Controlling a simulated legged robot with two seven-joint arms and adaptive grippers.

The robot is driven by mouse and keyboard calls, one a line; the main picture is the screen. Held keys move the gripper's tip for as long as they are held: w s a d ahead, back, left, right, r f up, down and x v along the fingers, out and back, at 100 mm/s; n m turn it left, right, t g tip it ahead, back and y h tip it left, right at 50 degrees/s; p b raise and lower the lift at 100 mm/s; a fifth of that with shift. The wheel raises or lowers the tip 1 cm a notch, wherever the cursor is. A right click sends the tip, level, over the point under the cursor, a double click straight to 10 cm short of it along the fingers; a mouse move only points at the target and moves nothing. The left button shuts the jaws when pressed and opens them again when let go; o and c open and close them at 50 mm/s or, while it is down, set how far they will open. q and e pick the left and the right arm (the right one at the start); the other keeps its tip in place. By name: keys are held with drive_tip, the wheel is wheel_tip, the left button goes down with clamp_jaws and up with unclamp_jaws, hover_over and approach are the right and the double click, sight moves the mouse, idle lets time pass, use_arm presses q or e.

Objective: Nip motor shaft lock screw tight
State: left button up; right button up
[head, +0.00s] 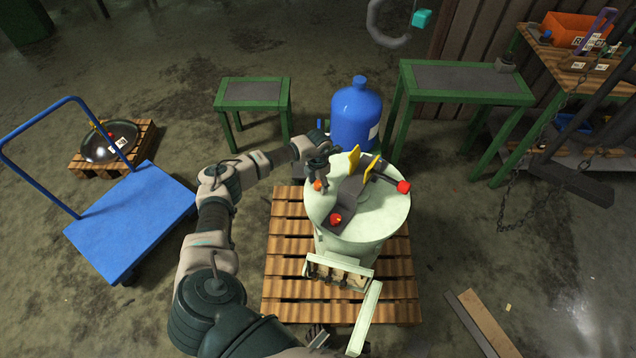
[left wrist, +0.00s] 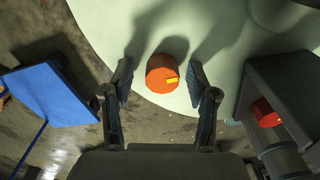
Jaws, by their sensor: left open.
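My left gripper (head: 323,176) is over the left rim of the vessel. In the left wrist view my left gripper (left wrist: 161,82) is open, one finger on each side of the knob, with gaps showing; finger contact is not visible. The dark motor bracket (head: 352,190) with yellow plates (head: 371,167) stands on the vessel. My right gripper is not seen.
Red knobs sit on the bracket's front end (head: 336,219) and at the right (head: 403,187). A blue drum (head: 356,112) is close behind; a blue cart (head: 130,220) is left.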

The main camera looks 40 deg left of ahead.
sight(318, 182)
use_arm(q)
wheel_tip(318, 182, up, 12)
idle(0.5)
drive_tip(key=shift+f, duration=0.1)
